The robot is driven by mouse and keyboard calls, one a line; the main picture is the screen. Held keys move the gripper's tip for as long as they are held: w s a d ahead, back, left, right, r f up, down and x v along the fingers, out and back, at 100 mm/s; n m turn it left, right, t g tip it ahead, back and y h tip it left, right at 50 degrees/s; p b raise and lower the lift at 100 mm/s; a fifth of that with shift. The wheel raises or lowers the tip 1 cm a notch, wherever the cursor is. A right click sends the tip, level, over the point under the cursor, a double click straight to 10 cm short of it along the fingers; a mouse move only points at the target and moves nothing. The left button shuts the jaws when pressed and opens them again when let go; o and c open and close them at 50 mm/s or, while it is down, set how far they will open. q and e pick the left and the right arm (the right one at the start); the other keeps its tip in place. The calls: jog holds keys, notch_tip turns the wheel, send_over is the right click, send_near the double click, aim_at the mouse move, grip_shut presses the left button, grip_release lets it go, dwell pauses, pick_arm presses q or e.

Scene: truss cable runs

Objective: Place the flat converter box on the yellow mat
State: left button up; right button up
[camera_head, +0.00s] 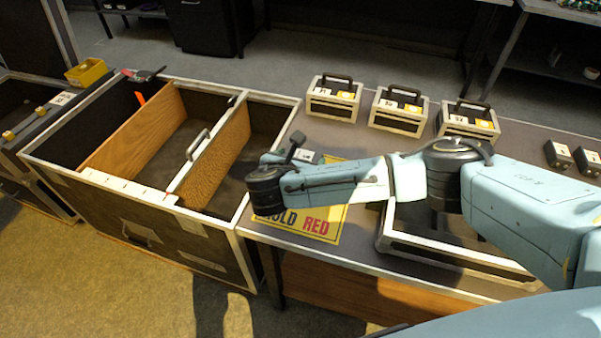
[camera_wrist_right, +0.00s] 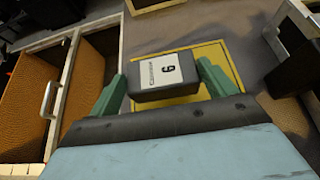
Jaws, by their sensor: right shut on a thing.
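In the head view the mat (camera_head: 330,222) carries "RED" lettering and is partly hidden by my right arm. The box's pale label (camera_head: 306,156) shows just past the wrist, near the mat's far left edge. My left gripper is not in view.
An open case (camera_head: 135,212) with wooden dividers stands left of the table. Several handled boxes (camera_head: 334,98) line the table's back. A metal-edged frame or tray (camera_head: 455,255) sits right of the mat, partly under my arm. Small dark blocks (camera_head: 558,154) lie at far right.

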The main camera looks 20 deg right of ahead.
jog(key=shift+f, duration=0.65)
notch_tip(320, 180, down, 3)
jog(key=shift+w+f+b, duration=0.1)
jog(key=shift+b, duration=0.5)
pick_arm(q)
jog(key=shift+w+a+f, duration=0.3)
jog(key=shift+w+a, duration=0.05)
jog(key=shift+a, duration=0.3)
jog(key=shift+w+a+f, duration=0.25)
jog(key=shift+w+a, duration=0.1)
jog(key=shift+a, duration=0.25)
pick_arm(e)
jog(key=o, duration=1.1)
jog(key=shift+c, duration=0.2)
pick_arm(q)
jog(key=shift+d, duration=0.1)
